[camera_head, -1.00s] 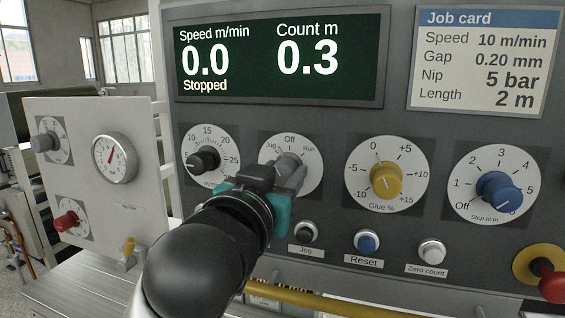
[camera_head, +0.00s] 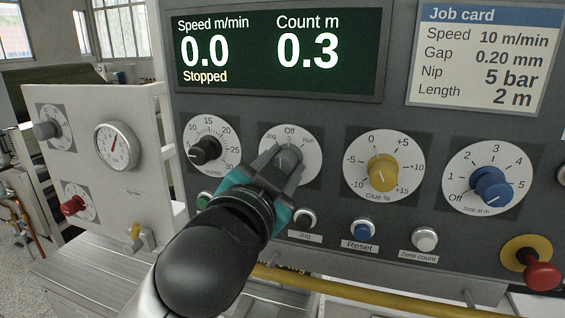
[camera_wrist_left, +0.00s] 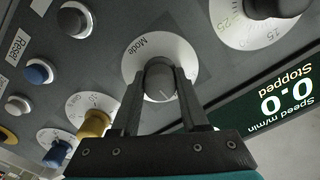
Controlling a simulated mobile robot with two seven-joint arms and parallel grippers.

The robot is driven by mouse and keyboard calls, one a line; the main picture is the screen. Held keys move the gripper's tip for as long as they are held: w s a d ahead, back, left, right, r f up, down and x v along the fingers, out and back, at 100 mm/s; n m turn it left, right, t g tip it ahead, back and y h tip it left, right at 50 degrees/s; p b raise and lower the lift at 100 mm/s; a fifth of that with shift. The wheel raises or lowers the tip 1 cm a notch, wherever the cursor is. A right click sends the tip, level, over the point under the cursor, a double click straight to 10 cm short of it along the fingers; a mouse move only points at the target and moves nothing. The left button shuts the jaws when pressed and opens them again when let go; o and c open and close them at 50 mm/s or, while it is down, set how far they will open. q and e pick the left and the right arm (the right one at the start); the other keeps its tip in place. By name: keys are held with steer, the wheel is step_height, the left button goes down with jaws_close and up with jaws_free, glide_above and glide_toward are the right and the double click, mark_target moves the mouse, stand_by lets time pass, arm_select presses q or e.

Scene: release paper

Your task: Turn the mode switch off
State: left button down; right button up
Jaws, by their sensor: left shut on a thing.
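The mode switch is a grey round knob (camera_head: 289,157) on a white dial marked Jog, Off and Run, on the grey panel. My left gripper (camera_head: 285,163) reaches it from the lower left, with one finger on each side, and is shut on the knob. In the left wrist view the knob (camera_wrist_left: 160,78) sits between the two dark fingers, with the word Mode on the dial behind. Its short white line points away from that word, roughly toward the Off side. The fingers hide part of the dial. My right gripper is not in view.
A black speed knob (camera_head: 205,150) is close on the left and a yellow glue knob (camera_head: 382,172) on the right. The jog button (camera_head: 304,218) lies just below my gripper. A blue knob (camera_head: 491,186) and red stop button (camera_head: 542,275) are farther right. The display (camera_head: 275,55) reads Stopped.

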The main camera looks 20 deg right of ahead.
arm_select(q)
steer(key=shift+c, duration=2.1)
jaws_free()
